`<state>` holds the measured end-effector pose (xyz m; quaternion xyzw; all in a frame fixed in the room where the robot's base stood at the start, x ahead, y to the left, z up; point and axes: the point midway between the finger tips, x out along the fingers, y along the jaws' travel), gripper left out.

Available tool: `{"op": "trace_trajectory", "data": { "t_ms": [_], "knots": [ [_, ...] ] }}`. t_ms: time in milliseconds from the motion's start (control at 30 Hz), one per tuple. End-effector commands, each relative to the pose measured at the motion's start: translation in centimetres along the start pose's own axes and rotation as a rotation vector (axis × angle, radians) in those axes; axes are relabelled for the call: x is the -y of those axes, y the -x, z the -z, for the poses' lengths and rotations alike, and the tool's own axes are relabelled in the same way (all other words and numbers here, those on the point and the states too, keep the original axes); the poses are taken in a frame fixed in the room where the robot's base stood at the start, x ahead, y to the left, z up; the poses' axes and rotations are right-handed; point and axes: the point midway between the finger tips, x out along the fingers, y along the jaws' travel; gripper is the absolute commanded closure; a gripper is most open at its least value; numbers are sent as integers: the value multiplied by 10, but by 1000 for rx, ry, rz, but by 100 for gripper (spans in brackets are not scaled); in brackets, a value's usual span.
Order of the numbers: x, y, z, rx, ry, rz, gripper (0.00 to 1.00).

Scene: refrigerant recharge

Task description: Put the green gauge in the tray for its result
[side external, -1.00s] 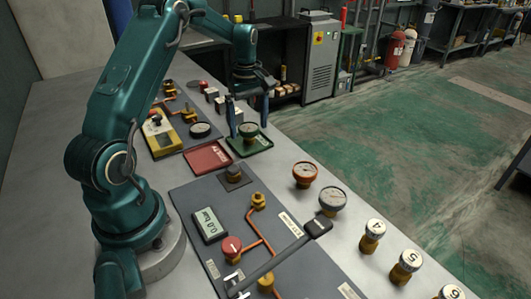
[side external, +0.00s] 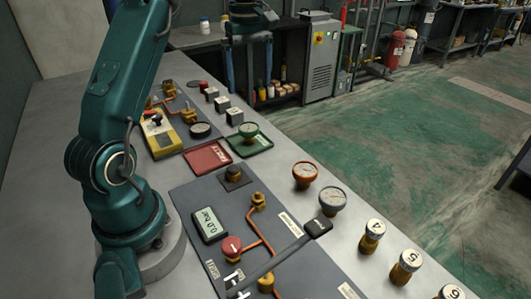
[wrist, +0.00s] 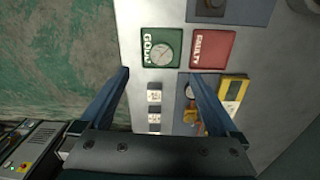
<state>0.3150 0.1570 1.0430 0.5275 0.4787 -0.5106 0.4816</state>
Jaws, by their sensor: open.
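The green gauge (side external: 248,129) stands in the green tray (side external: 262,148), which the wrist view shows labelled as the good tray (wrist: 148,60). The gauge's round pale dial (wrist: 164,52) faces up there. The red tray (side external: 208,157), labelled FAULTY in the wrist view (wrist: 227,50), lies beside it and is empty. My gripper (side external: 246,85) is open and empty, raised well above the table and apart from the gauge. Its two blue fingers (wrist: 163,75) are spread wide in the wrist view.
An orange gauge (side external: 305,173) and a grey gauge (side external: 332,199) stand near the table's right edge. Several numbered brass pieces (side external: 372,235) stand at the front right. A panel (side external: 185,215) with pipes and a 0.0 bar display is in front. A yellow device (side external: 160,137) lies left of the trays.

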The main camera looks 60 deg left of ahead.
Motion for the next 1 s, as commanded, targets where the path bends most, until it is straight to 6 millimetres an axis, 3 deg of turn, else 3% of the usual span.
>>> {"op": "trace_trajectory", "data": {
  "t_ms": [200,433,700,1000],
  "knots": [
    [10,34,-62,-68,-342,-88,3],
    [46,48,-128,-159,-744,-187,3],
    [105,29,-186,-282,-1191,-298,3],
    [139,2,-208,-367,-1448,-361,3]
  ]
}}
